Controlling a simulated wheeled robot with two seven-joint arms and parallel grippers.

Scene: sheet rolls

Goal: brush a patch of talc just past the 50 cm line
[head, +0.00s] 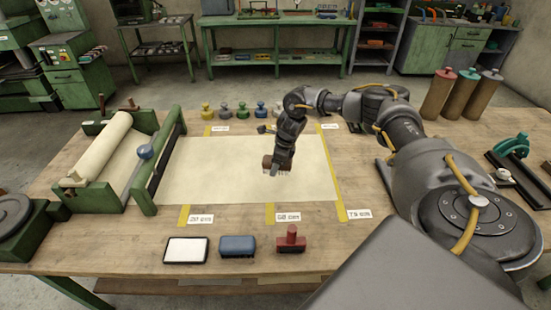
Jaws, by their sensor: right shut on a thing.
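A cream sheet (215,180) lies flat across the middle of the table. Yellow strips mark it along the near edge; the middle strip (270,213) has a label that seems to read 50 cm. Strips labelled 20 cm (184,215) and 75 cm (341,208) flank it. My right gripper (280,158) points down over the sheet, a little right of the middle strip's line. It is shut on a brown brush (270,162) with pale bristles downward. I cannot tell whether the bristles touch the sheet. No talc patch stands out. My left gripper is out of view.
Several coloured weights (241,109) line the back. A white pad (187,250), blue block (237,246) and red stamp (291,239) lie in front.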

